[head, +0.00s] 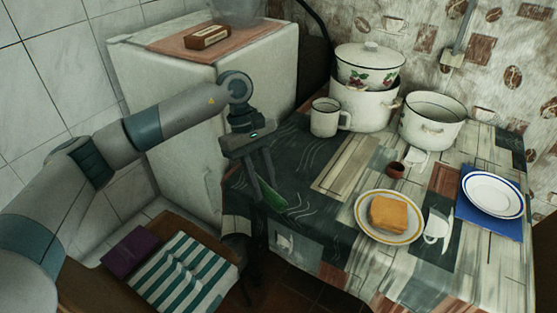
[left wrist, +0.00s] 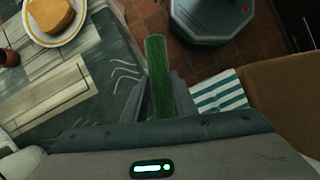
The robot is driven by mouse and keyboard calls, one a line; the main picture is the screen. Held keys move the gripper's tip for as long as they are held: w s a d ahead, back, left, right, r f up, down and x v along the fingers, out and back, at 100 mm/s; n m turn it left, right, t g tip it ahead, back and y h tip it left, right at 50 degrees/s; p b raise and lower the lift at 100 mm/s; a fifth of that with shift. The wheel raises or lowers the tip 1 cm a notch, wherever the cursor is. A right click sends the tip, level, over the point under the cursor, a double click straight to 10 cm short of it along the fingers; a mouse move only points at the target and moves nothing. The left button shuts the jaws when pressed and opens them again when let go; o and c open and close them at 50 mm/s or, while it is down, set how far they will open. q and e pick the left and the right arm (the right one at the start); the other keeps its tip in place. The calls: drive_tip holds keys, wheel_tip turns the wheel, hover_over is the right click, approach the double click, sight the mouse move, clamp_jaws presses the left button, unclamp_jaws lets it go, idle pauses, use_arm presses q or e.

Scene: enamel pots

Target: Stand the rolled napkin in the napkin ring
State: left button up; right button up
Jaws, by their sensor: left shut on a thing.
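The rolled napkin is a slim green roll (head: 271,198). My left gripper (head: 262,182) is shut on it, over the left edge of the table. In the left wrist view the napkin (left wrist: 158,75) sticks out beyond the fingers (left wrist: 160,98). The napkin ring looks to be the small brown-red round piece (head: 396,170) on the table, behind the plate with bread. It also shows at the left edge of the left wrist view (left wrist: 8,58). The gripper is well to the left of it, apart from it. My right gripper is not in view.
A plate (head: 362,223) with bread (head: 389,213) stands in front of the ring. A white mug (head: 325,118), stacked pots (head: 362,107) and another pot (head: 432,121) stand behind. Plates on a blue napkin (head: 490,222) lie right. A stool with a striped cloth (head: 185,272) is lower left.

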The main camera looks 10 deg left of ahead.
use_arm(q)
drive_tip(key=s+a+m+g+y, duration=0.1)
drive_tip(key=s+a+m+y, duration=0.2)
drive_tip(key=s+m, duration=0.7)
drive_tip(key=s+a, duration=0.2)
drive_tip(key=s, duration=0.1)
drive_tip(key=shift+g+y, duration=0.3)
drive_tip(key=shift+g, duration=0.1)
drive_tip(key=shift+d, duration=0.1)
